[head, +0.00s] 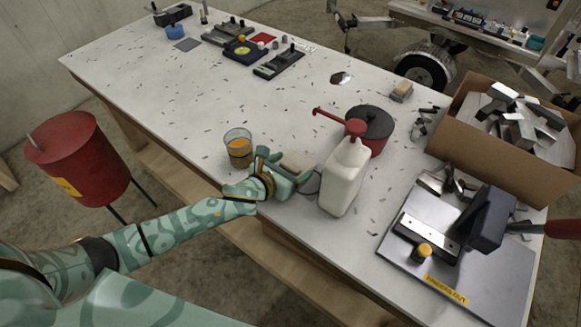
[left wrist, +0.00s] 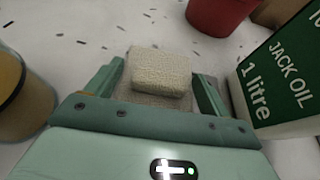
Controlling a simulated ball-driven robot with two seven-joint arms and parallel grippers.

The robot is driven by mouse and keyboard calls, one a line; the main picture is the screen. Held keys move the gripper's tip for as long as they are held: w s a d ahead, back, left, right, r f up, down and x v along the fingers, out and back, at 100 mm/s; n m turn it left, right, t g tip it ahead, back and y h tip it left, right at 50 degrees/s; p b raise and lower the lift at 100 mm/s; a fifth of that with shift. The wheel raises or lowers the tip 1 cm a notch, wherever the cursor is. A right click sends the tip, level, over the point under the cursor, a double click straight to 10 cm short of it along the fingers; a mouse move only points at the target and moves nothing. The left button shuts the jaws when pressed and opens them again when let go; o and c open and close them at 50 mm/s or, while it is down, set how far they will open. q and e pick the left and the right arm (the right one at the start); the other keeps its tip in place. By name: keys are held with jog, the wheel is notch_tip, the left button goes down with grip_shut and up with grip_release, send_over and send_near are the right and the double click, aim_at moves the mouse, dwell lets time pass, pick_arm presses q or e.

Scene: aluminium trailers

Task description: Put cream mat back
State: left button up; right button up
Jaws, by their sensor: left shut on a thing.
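My left gripper (head: 298,174) is low over the near edge of the white-topped table, between a cup and a white bottle. It is shut on the cream mat (head: 297,162), a small, thick, rough-textured pad. In the left wrist view the cream mat (left wrist: 161,70) sits between the two fingers of the left gripper (left wrist: 160,84), with a greyer, flatter patch below it. I cannot tell whether the mat touches the table. My right gripper is not in view.
The white bottle (head: 344,176), labelled jack oil in the wrist view (left wrist: 280,80), stands close right. A cup with amber contents (head: 239,150) is close left. Behind are a red and black tub (head: 372,130) and a beige block (head: 403,87).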

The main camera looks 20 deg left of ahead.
pick_arm(q)
jog(key=o, duration=0.5)
jog(key=shift+f, duration=0.1)
jog(key=o, duration=0.4)
jog(key=shift+r, duration=0.2)
jog(key=shift+s+a+r, duration=0.1)
jog(key=shift+s+r, duration=0.1)
jog(key=shift+s, duration=0.1)
jog(key=p+v, duration=0.3)
jog(key=v, duration=0.8)
jog(key=shift+s, duration=0.2)
